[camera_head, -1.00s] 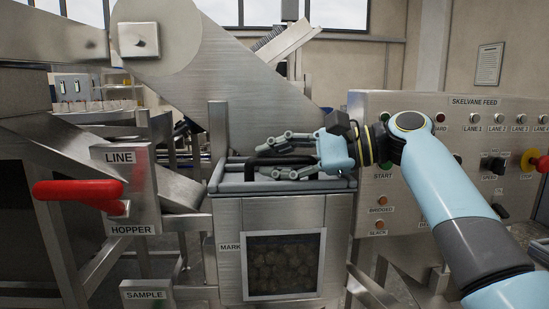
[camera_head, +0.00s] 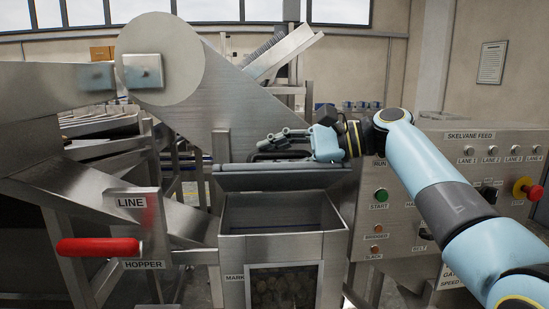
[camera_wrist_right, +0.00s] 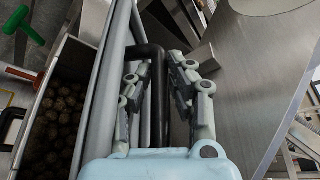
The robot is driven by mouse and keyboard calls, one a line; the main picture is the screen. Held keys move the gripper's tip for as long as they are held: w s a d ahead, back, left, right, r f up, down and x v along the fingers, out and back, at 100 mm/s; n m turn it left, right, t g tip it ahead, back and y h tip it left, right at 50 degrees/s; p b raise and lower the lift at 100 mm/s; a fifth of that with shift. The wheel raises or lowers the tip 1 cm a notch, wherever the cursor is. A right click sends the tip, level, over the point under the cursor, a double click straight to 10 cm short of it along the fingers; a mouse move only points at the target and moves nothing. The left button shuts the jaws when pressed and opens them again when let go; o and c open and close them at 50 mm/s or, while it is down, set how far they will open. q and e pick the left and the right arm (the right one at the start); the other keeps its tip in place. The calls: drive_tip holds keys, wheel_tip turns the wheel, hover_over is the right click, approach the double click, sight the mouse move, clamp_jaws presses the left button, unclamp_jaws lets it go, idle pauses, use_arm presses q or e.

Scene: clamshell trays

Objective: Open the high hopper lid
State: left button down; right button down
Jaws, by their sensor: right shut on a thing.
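The hopper (camera_head: 325,245) is a steel bin in the middle of the head view, with a window showing brown lumps. Its grey lid (camera_head: 283,181) is swung up at the back edge, and the top opening shows. My right gripper (camera_head: 268,142) is behind and above the raised lid, shut on the dark lid handle (camera_head: 262,156). In the right wrist view, the black handle (camera_wrist_right: 155,52) runs between the two fingers of the gripper (camera_wrist_right: 160,78), beside the lid's edge (camera_wrist_right: 113,60). Brown lumps (camera_wrist_right: 58,118) lie inside the hopper. My left gripper is not in view.
A red lever (camera_head: 97,246) sticks out by the LINE/HOPPER plate (camera_head: 143,209) at left. A control panel (camera_head: 400,195) with buttons stands close at right, under my right arm. A steel chute (camera_head: 228,90) with a round disc rises behind the hopper.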

drive_tip(key=shift+w+r, duration=0.15)
drive_tip(key=shift+w, duration=0.05)
idle(0.3)
drive_tip(key=c, duration=1.2)
unclamp_jaws()
drive_tip(key=shift+c, duration=0.2)
drive_tip(key=shift+r, duration=0.1)
wheel_tip(320, 180, up, 10)
drive_tip(key=shift+f, duration=0.15)
